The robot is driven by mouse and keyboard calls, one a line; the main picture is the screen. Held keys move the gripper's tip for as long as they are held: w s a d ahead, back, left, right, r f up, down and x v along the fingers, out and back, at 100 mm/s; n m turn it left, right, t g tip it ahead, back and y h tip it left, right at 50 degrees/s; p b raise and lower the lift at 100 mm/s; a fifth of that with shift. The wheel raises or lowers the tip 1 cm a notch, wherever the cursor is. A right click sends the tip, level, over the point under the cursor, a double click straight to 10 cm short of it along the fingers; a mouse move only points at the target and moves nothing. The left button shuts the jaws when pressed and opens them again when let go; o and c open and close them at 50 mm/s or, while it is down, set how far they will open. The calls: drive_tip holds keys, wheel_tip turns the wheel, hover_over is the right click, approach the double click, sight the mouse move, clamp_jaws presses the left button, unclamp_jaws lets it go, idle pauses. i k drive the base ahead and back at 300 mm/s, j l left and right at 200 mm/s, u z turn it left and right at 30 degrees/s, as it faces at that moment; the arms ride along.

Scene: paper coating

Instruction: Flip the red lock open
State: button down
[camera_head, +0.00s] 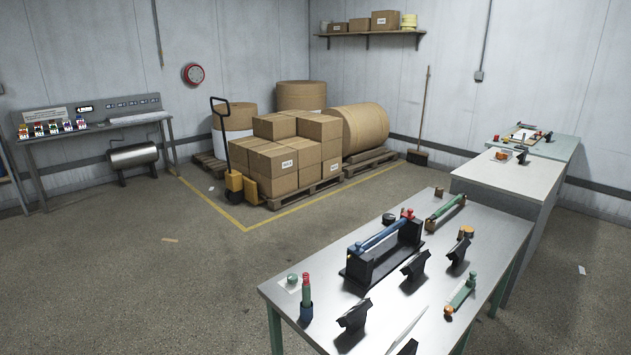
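A black coating fixture (372,264) with a blue roller (382,237) along its top stands on the metal table (480,236). A small red part (407,213), which looks like the red lock, sits at the fixture's far right end, by the end of the blue roller. It is too small to tell whether it is open or shut. My gripper is not in view.
A red-and-green handle stands upright in a blue holder (306,311) at the table's left. Several black stands, such as one (415,265), and a green roller (446,208) are near the fixture. Boxes on a pallet (330,190) stand behind.

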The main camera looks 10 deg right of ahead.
sight(409, 216)
drive_tip(key=l+u, duration=0.25)
drive_tip(key=l, duration=1.7)
drive_tip(key=i+l, duration=0.15)
drive_tip(key=l, duration=0.2)
drive_tip(key=i+l+u, duration=0.1)
drive_tip(key=l, duration=0.3)
drive_tip(key=i+l, duration=0.15)
drive_tip(key=l, duration=0.25)
drive_tip(key=i+l, duration=0.15)
drive_tip(key=l, duration=0.2)
drive_tip(key=i+l+u, duration=0.1)
drive_tip(key=l, duration=0.3)
drive_tip(key=i+l, duration=0.1)
drive_tip(key=l, duration=0.3)
drive_tip(key=i+l+u, duration=0.1)
drive_tip(key=l, duration=0.25)
drive_tip(key=i+l+u, duration=0.1)
drive_tip(key=i+l, duration=0.9)
